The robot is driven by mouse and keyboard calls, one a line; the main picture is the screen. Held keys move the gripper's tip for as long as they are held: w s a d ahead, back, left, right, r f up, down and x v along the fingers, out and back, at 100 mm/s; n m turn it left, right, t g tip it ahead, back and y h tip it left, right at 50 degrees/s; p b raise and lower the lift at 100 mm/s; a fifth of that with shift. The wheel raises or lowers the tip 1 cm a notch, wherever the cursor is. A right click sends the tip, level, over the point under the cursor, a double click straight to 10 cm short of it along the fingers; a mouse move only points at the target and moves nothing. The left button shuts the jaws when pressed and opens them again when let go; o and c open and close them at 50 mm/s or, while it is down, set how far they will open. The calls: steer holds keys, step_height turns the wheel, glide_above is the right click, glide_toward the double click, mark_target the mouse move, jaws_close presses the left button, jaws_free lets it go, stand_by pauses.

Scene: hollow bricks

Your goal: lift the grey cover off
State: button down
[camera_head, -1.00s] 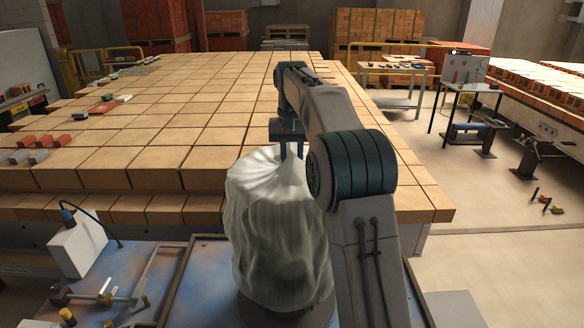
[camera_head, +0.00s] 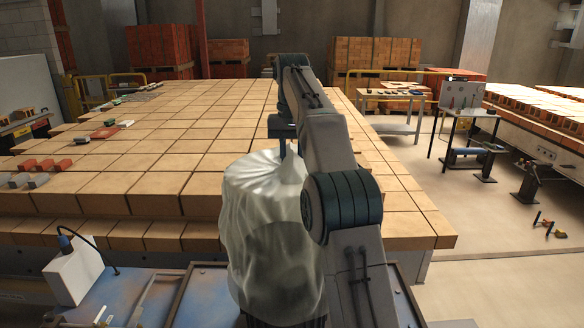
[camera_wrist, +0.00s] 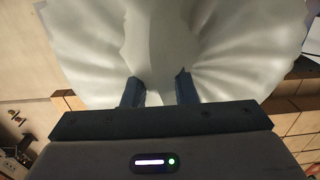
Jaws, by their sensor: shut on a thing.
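The grey cover (camera_head: 262,225) is a pale, pleated cloth draped over a rounded upright shape in front of the brick stack. A dark base shows under its lower edge in the head view. My gripper (camera_head: 289,150) is at the top of the cover and shut on its gathered cloth. In the wrist view the two dark fingers of my gripper (camera_wrist: 158,90) pinch the cover (camera_wrist: 95,45), and folds fan out to both sides. What stands under the cover is hidden, and my arm hides part of its right side.
A wide stack of tan bricks (camera_head: 120,185) fills the space behind the cover. A blue work surface (camera_head: 140,285) with a white box (camera_head: 75,273) lies at the left. A metal stand (camera_head: 470,125) and a side table (camera_head: 392,100) are at the right.

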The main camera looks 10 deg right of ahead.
steer(key=shift+r, duration=0.4)
steer(key=c, duration=1.1)
jaws_free()
steer(key=shift+f, duration=0.15)
